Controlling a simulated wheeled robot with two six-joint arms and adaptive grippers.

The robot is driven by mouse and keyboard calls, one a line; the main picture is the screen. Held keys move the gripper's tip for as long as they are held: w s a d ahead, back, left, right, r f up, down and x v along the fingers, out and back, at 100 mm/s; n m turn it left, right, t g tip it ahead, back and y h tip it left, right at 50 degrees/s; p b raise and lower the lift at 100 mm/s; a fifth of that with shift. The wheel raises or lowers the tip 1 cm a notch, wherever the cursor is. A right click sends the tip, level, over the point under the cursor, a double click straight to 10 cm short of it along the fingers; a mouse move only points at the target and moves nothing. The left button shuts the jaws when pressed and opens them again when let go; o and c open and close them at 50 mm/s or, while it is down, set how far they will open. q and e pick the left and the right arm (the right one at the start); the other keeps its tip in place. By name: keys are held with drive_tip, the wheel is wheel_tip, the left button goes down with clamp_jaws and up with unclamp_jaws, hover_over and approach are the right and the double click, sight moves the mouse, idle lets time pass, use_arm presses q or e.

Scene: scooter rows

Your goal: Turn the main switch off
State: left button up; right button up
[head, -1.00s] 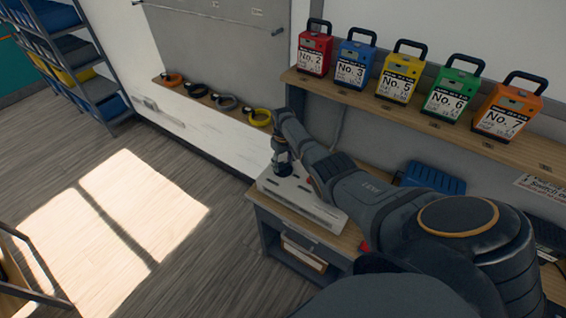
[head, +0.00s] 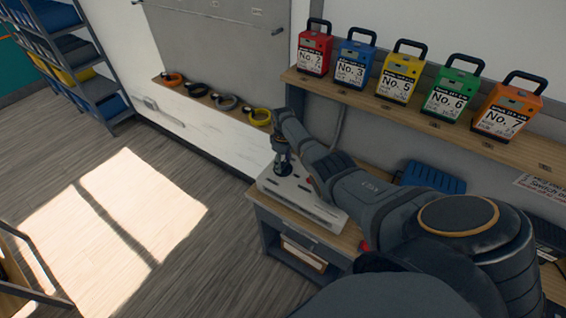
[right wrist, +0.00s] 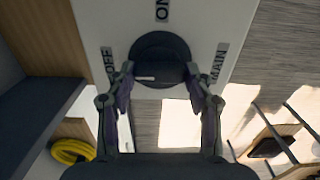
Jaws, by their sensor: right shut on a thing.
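The main switch is a round dark knob (right wrist: 160,60) on a white panel (right wrist: 100,14) in the right wrist view. A white mark on the knob points left, toward the OFF label (right wrist: 108,65). The ON label (right wrist: 162,10) is at the top and the MAIN label (right wrist: 218,62) at the right. My right gripper (right wrist: 160,74) is shut on the knob, one finger on each side. In the head view the right gripper (head: 282,158) points down at the white panel (head: 318,206) and hides the knob. My left gripper is not in view.
The panel lies on a wooden bench (head: 262,202). Above it, a shelf (head: 400,112) holds several numbered coloured boxes. A small ledge (head: 190,92) with coloured rings is on the wall at left. A blue tray (head: 432,177) is behind my arm.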

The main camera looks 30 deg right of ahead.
sight(283, 164)
drive_tip(key=o, duration=1.2)
drive_tip(key=shift+c, duration=0.2)
drive_tip(key=shift+r, duration=0.25)
wheel_tip(283, 164, up, 12)
drive_tip(key=shift+f, duration=0.25)
